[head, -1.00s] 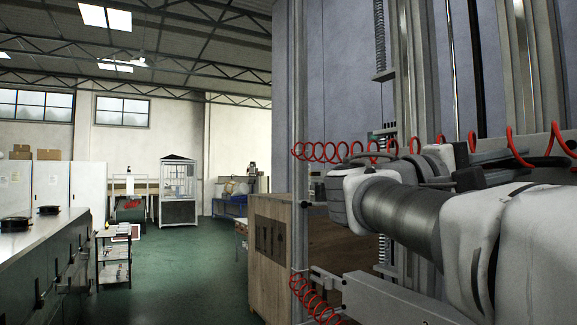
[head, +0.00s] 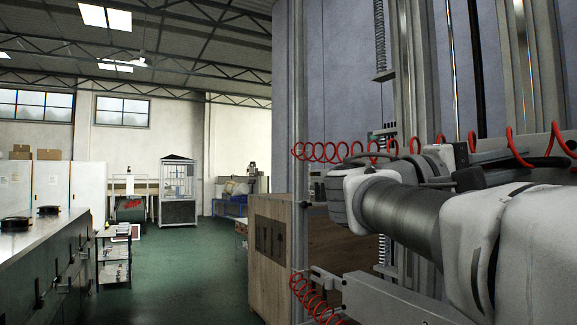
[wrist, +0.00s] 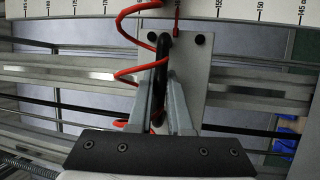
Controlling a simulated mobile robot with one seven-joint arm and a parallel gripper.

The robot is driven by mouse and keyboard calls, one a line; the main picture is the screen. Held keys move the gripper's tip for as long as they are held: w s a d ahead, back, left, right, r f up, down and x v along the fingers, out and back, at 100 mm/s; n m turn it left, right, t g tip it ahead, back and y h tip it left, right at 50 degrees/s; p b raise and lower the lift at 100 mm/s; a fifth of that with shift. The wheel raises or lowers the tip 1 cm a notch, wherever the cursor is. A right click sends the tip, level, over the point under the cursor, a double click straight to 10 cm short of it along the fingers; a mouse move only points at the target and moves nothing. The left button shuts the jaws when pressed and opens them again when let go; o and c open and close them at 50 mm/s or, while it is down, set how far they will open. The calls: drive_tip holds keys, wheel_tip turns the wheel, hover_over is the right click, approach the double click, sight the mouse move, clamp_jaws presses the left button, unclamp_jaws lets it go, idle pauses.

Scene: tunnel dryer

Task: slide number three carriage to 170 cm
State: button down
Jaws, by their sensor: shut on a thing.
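In the wrist view the carriage is a pale grey plate (wrist: 190,88) with dark bolts, set across horizontal metal rails. A black bar handle (wrist: 162,50) stands on it. My gripper (wrist: 161,98) is shut on this handle, with one finger on each side. A red pointer (wrist: 177,18) at the plate's top reaches the white scale (wrist: 238,8). Scale numbers rise to the left; 145, 150 and 155 read to the right of the pointer. The pointer stands about one label left of 155. The carriage's number is not visible. In the head view my gripper's fingers cannot be made out.
A red coiled hose (wrist: 128,45) crosses just left of the handle; red coils (head: 335,151) also show in the head view. Rails (wrist: 60,76) run clear to the left of the plate. A blue thing (wrist: 290,130) lies at the right.

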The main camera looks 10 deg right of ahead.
wheel_tip(320, 180, up, 10)
drive_tip(key=p, duration=0.6)
drive_tip(key=shift+r+p, duration=0.25)
drive_tip(key=shift+p, duration=0.05)
drive_tip(key=c, duration=0.8)
unclamp_jaws()
drive_tip(key=shift+f, duration=0.2)
drive_tip(key=shift+c, duration=0.2)
drive_tip(key=shift+a+f, duration=0.1)
